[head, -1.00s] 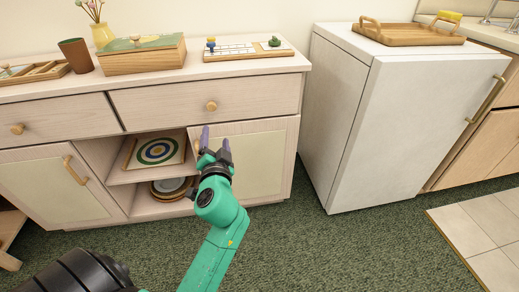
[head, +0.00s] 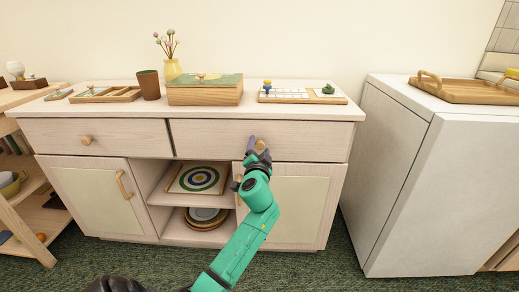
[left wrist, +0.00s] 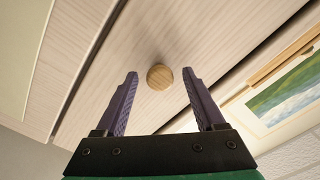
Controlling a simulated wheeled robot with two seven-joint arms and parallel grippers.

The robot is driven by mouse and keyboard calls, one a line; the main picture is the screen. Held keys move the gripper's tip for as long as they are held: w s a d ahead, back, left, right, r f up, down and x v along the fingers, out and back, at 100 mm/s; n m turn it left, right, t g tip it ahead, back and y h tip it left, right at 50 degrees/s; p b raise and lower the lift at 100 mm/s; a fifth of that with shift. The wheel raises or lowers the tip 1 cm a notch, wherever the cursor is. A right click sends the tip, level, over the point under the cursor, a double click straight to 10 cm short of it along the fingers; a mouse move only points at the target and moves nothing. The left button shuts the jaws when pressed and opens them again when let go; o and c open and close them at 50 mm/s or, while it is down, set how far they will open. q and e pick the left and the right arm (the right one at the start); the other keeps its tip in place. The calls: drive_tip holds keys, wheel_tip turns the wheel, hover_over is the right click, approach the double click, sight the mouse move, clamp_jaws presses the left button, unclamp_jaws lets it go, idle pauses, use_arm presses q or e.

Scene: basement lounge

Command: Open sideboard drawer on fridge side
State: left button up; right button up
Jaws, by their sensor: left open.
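The sideboard (head: 330,113) stands against the wall, with two drawers side by side at the top. The fridge-side drawer (head: 215,140) is the right one and looks shut. Its round wooden knob (head: 260,145) also shows in the left wrist view (left wrist: 160,77). My left gripper (head: 255,145) is open in front of this drawer. In the left wrist view its two purple fingers (left wrist: 160,95) stand apart on either side of the knob's line, with the knob just beyond the tips and not gripped.
The white fridge (head: 430,190) stands right of the sideboard, with a wooden tray (head: 465,92) on top. A wooden box (head: 205,92), a board (head: 300,95) and a vase (head: 172,70) stand on the sideboard. The open shelves hold a target board (head: 198,179) and plates (head: 203,216).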

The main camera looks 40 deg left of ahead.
use_arm(q)
clamp_jaws()
drive_tip(key=shift+d, duration=0.1)
idle(1.2)
